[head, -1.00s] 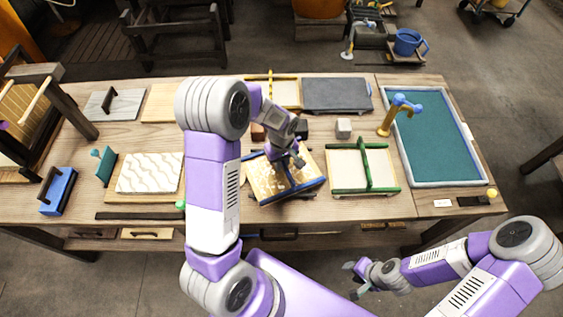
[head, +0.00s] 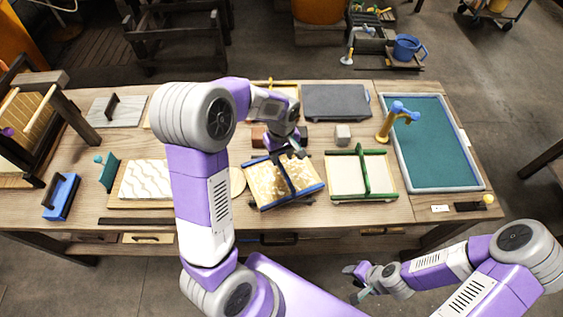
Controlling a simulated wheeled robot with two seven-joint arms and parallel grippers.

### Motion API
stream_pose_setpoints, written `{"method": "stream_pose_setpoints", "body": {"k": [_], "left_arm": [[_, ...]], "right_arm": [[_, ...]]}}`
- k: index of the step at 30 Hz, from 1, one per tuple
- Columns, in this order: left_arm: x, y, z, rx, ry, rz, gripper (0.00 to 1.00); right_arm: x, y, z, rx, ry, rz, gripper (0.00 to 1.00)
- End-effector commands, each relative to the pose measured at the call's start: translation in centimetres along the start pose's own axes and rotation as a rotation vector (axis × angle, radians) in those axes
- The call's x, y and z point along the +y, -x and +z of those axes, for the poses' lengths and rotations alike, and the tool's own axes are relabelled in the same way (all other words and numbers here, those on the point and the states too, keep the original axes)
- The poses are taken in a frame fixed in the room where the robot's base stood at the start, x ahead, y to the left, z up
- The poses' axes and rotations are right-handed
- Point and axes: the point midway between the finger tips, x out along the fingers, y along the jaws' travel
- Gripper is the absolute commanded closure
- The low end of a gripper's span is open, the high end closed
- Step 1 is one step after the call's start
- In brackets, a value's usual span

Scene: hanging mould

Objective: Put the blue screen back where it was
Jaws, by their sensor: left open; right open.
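The blue screen (head: 268,189), a pale mottled panel with blue edges and a blue middle bar, lies slightly turned on the table, left of the green-edged screen (head: 345,175). My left gripper (head: 293,153) is open above the far edge of the blue screen, near the end of its bar. I cannot tell whether its fingers touch it. Whether the blue screen lies flat or rests on something is hidden. My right gripper (head: 357,279) is open and empty, low in front of the table.
A blue-rimmed tray with a teal bed (head: 440,150) and a yellow-and-blue tap fills the right end. A white patterned board (head: 144,181) is at left. My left arm hides part of the table.

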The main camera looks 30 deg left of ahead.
Motion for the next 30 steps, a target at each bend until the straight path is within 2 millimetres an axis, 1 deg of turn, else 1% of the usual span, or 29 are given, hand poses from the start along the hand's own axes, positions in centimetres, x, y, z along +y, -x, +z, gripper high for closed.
{"method": "stream_pose_setpoints", "body": {"k": [1, 3, 6, 9, 30], "left_arm": [[0.1, 1.2, 0.0, 0.002, 0.000, 0.004, 0.58], [0.0, 2.2, 0.0, 0.001, 0.000, 0.002, 0.58], [0.0, 3.3, 0.0, 0.001, -0.001, 0.002, 0.58], [0.0, 3.8, 0.0, 0.000, -0.001, 0.000, 0.58], [-0.1, 3.9, 0.0, -0.001, 0.000, -0.001, 0.58]], "right_arm": [[-0.1, 0.3, 0.0, 0.000, 0.000, 0.000, 0.57], [-0.2, 0.5, 0.0, 0.000, 0.000, 0.000, 0.57], [-0.2, 0.7, 0.0, 0.000, 0.000, 0.000, 0.57], [-0.3, 0.7, 0.0, 0.000, 0.000, 0.000, 0.57], [-0.3, 0.7, 0.0, 0.000, 0.000, 0.000, 0.57]]}}
